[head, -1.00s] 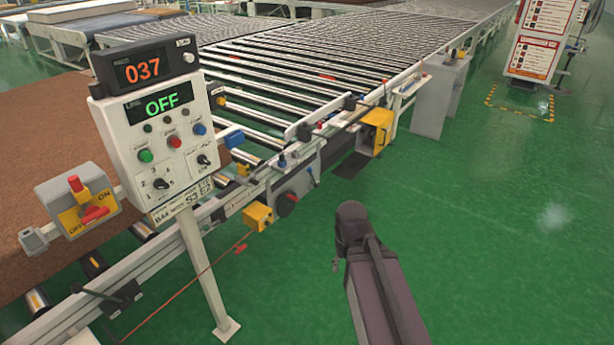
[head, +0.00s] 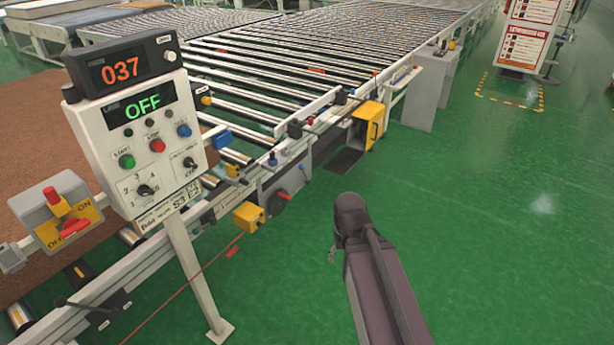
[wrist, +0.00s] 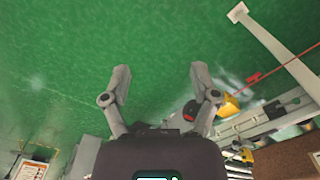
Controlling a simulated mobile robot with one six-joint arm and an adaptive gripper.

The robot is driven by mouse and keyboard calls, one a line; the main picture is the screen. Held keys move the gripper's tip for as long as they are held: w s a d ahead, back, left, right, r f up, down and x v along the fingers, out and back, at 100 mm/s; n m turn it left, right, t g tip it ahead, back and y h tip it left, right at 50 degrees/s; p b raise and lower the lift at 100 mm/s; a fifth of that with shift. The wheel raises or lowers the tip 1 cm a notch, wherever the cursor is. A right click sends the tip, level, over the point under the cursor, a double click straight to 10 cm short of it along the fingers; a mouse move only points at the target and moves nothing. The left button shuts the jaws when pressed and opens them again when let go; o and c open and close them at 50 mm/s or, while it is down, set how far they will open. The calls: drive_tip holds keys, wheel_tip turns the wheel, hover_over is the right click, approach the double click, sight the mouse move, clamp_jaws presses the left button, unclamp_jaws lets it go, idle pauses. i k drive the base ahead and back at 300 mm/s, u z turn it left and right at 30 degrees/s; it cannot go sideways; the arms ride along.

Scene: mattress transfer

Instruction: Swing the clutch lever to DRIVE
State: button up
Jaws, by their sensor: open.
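No lever in view carries a readable clutch or DRIVE label. A dark round part with a red handle (head: 283,195) sits on the conveyor's side, right of a yellow box (head: 248,216). A black-knobbed lever (head: 75,303) is low on the frame at the left. In the wrist view my gripper (wrist: 161,72) is open and empty, its fingers spread over green floor. The red and dark part (wrist: 191,110) shows beyond the right finger, partly hidden, with the yellow box (wrist: 229,105) beside it. In the head view my arm is over the floor, apart from the conveyor; the fingers cannot be made out.
A control panel (head: 115,190) reading 037 and OFF stands on a post at the left. The roller conveyor (head: 290,75) runs to the back. A red cord (head: 185,288) hangs along its side. Green floor (head: 500,220) is clear at right.

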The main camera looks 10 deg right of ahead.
sight(301, 167)
drive_tip(key=k, duration=1.35)
drive_tip(key=u, duration=0.4)
drive_tip(key=i, duration=2.1)
drive_tip(key=z, duration=0.55)
